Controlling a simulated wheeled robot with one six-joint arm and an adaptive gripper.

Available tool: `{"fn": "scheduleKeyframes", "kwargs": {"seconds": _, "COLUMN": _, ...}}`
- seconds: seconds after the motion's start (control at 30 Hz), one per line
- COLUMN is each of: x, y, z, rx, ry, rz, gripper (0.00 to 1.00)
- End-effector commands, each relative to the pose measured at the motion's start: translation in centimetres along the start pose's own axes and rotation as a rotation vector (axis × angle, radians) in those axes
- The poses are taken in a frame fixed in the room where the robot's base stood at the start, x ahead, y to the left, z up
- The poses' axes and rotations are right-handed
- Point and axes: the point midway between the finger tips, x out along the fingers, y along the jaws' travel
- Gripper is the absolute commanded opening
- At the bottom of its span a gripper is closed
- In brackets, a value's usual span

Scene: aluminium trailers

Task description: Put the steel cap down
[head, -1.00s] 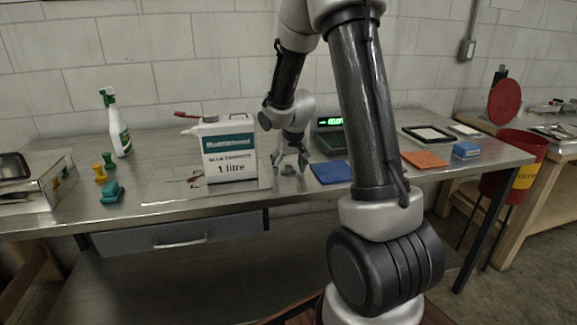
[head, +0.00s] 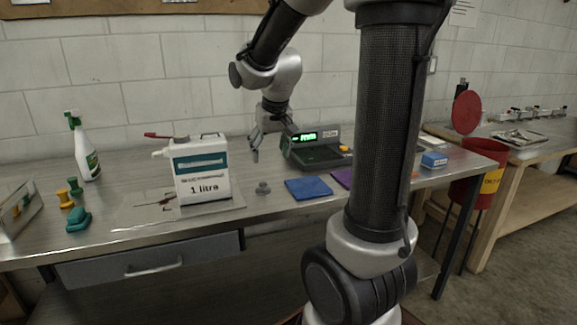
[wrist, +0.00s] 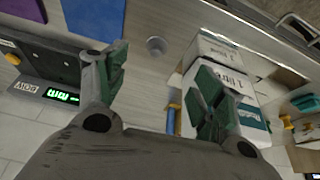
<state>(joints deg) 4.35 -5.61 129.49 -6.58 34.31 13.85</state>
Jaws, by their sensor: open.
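The steel cap (head: 263,188) is a small grey piece standing on the metal bench, between the white 1 litre container and the blue cloth. In the wrist view the cap (wrist: 156,45) shows beyond my fingertips, apart from them. My gripper (head: 258,142) is raised above the bench, behind the cap and left of the scale. In the wrist view my gripper (wrist: 160,85) has its green-padded fingers spread wide with nothing between them.
The white 1 litre container (head: 202,170) stands left of the cap on a clear sheet. The blue cloth (head: 308,188) lies to the right. A scale (head: 318,150) with a lit green display stands behind it. A spray bottle (head: 84,150) and a teal stapler-like item (head: 78,220) are farther left.

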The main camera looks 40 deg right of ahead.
Motion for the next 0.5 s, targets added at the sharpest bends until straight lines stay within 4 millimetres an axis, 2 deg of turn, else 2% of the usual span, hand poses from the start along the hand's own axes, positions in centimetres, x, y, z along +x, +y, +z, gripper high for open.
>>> {"fn": "scheduleKeyframes", "kwargs": {"seconds": 0.03, "x": -2.3, "y": 0.0, "z": 1.7, "rx": -0.017, "ry": 0.01, "rz": -0.009, "gripper": 0.68}}
{"fn": "scheduleKeyframes", "kwargs": {"seconds": 0.1, "x": -5.1, "y": 0.0, "z": 4.8, "rx": -0.052, "ry": 0.008, "rz": -0.021, "gripper": 0.68}}
{"fn": "scheduleKeyframes", "kwargs": {"seconds": 0.2, "x": -8.2, "y": 0.1, "z": 9.6, "rx": -0.103, "ry": 0.002, "rz": -0.041, "gripper": 0.68}}
{"fn": "scheduleKeyframes", "kwargs": {"seconds": 0.3, "x": -10.1, "y": 0.3, "z": 13.8, "rx": -0.15, "ry": -0.004, "rz": -0.062, "gripper": 0.68}}
{"fn": "scheduleKeyframes", "kwargs": {"seconds": 0.4, "x": -11.1, "y": 0.4, "z": 17.0, "rx": -0.184, "ry": -0.009, "rz": -0.08, "gripper": 0.68}}
{"fn": "scheduleKeyframes", "kwargs": {"seconds": 0.5, "x": -11.5, "y": 0.5, "z": 18.8, "rx": -0.206, "ry": -0.012, "rz": -0.09, "gripper": 0.68}}
